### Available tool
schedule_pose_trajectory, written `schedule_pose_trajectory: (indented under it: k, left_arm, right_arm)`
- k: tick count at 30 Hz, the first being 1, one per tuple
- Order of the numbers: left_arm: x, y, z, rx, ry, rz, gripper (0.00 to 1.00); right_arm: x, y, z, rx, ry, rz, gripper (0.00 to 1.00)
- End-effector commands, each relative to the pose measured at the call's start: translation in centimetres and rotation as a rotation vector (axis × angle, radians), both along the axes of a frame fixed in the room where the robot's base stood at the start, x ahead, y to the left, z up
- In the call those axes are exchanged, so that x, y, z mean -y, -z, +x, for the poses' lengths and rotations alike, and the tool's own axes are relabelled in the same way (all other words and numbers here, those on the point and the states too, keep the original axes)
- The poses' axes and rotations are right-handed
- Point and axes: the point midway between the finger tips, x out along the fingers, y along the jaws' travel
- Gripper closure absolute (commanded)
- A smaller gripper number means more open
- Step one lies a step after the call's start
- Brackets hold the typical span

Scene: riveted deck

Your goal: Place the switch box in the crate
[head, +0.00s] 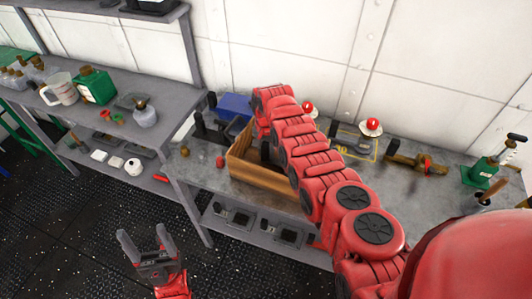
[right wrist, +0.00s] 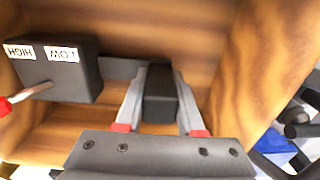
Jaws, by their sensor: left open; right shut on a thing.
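The wooden crate (head: 258,176) stands on the grey bench in the head view, partly covered by my right arm. Its brown walls (right wrist: 265,65) surround my right gripper (right wrist: 158,80) in the right wrist view. That gripper is shut on a dark block. The switch box (right wrist: 60,72), dark with HIGH and LOW labels and a red-tipped lever, shows at the left there. A dark strip behind seems to join it to the gripped block. Whether it touches the crate floor I cannot tell. My left gripper (head: 145,240) is open and empty above the floor.
A blue bin (head: 235,106) stands behind the crate. Red-topped devices (head: 371,127), a brass valve (head: 415,164) and a green device (head: 482,172) stand along the bench to the right. A side bench at left holds a green can (head: 95,86) and a jug (head: 60,89).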

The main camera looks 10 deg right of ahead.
Motion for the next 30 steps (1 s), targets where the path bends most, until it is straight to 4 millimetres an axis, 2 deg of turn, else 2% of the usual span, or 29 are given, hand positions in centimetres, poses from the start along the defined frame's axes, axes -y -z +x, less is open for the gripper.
schedule_pose_trajectory:
  k: [14, 15, 20, 30]
  left_arm:
    - [0.0, 0.44, 0.0, 0.0, 0.0, 0.0, 0.28]
    - [0.0, 0.45, 0.0, 0.0, 0.0, 0.0, 0.28]
    - [0.0, 0.32, 0.0, 0.0, 0.0, 0.0, 0.28]
    - [0.0, -0.05, 0.0, 0.0, 0.0, 0.0, 0.28]
  right_arm:
    - [-0.09, 1.24, -0.05, 0.001, -0.001, 0.001, 1.0]
    - [-0.09, 1.26, -0.05, 0.001, 0.0, 0.001, 0.61]
    - [-0.08, 1.13, -0.05, 0.001, 0.0, 0.001, 0.33]
    - [-0.07, 0.77, -0.07, 0.0, 0.0, 0.001, 0.33]
